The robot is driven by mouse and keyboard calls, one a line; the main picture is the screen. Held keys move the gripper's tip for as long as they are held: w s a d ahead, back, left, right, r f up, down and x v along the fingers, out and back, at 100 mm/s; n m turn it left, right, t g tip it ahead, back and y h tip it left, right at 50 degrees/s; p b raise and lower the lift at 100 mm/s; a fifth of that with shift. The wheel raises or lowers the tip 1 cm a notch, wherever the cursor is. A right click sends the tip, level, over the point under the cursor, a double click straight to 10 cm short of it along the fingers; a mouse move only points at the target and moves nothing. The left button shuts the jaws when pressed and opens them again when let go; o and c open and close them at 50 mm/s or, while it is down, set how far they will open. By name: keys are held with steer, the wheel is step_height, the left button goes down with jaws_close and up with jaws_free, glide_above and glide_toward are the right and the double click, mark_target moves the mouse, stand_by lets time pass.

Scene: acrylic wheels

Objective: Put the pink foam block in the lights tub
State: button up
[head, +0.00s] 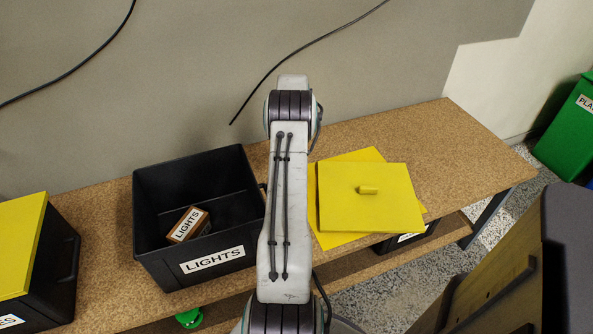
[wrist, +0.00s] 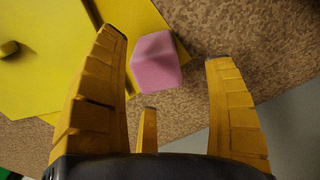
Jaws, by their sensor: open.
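The pink foam block (wrist: 156,63) lies on the brown speckled tabletop beside a yellow sheet in the wrist view. My gripper (wrist: 165,46) is open, with its yellow fingers on either side of the block in the picture. There is a visible gap to the right finger; the left fingertip is close to the block, and I cannot tell if it touches. The lights tub (head: 172,280) is an open black tub labelled LIGHTS, left of my arm in the head view. A small box (head: 188,225) labelled LIGHTS lies inside it. In the head view my arm hides the gripper and block.
A yellow lid (head: 345,210) with a knob lies on another yellow sheet right of my arm. A second black tub with a yellow top (head: 18,245) stands at far left. Bare table (head: 440,150) extends to the right. A green bin (head: 570,130) stands at far right.

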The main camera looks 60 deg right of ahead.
steer(key=shift+s+f, duration=0.15)
steer(key=shift+f, duration=1.15)
steer(key=shift+s+f, duration=0.1)
steer(key=shift+f, duration=1.2)
steer(key=c, duration=0.8)
steer(key=shift+c, duration=0.3)
steer(key=shift+r, duration=0.15)
